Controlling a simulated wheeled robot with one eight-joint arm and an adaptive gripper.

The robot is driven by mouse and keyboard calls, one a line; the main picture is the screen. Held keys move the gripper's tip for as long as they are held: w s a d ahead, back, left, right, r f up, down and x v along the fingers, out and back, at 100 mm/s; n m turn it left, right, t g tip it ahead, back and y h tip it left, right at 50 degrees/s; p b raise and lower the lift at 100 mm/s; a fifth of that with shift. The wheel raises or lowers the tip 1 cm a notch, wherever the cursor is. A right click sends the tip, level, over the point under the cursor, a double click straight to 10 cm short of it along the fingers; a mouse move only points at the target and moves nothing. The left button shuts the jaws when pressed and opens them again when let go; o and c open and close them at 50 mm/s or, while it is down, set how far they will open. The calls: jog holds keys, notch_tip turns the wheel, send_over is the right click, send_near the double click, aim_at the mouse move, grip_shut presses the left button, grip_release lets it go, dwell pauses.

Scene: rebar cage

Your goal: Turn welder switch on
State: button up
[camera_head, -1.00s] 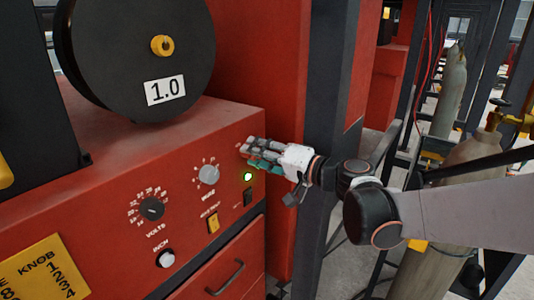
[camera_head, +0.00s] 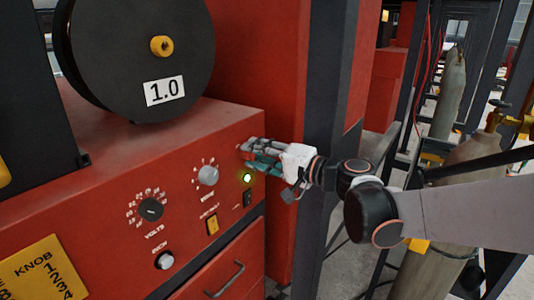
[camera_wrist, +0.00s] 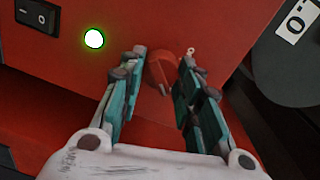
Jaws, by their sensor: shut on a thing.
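The red welder (camera_head: 120,180) stands at the left with its control panel facing me. My gripper (camera_head: 247,152) is at the panel's upper right corner, above a lit green lamp (camera_head: 247,178). In the wrist view, my gripper (camera_wrist: 164,58) has its two green-grey fingers on either side of a small red switch knob (camera_wrist: 166,72) on the red panel and is shut on it. The fingers hide part of the knob's sides. The lit green lamp (camera_wrist: 94,39) also shows there, beside a black rocker switch (camera_wrist: 37,15).
The panel also carries a volts dial (camera_head: 151,209), a grey speed dial (camera_head: 208,176), a yellow switch (camera_head: 212,225) and an inch button (camera_head: 165,260). A black spool (camera_head: 135,60) sits on top. A dark upright post (camera_head: 330,90) stands right of the welder, with gas cylinders (camera_head: 430,270) farther right.

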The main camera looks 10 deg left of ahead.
jog(key=o, duration=1)
jog(key=shift+o, duration=0.2)
jog(key=v, duration=1.2)
jog(key=s+d+f+n+h+b, duration=0.1)
jog(key=s+d+f+h+b, duration=0.5)
jog(key=d+f, duration=0.6)
jog(key=s+d+f+n+h+b, duration=0.1)
jog(key=s+d+f+h+b, duration=0.5)
jog(key=s+d+f+h, duration=0.4)
jog(key=s+d+f, duration=0.3)
jog(key=shift+d+f+t, duration=0.2)
jog(key=shift+d+t, duration=0.1)
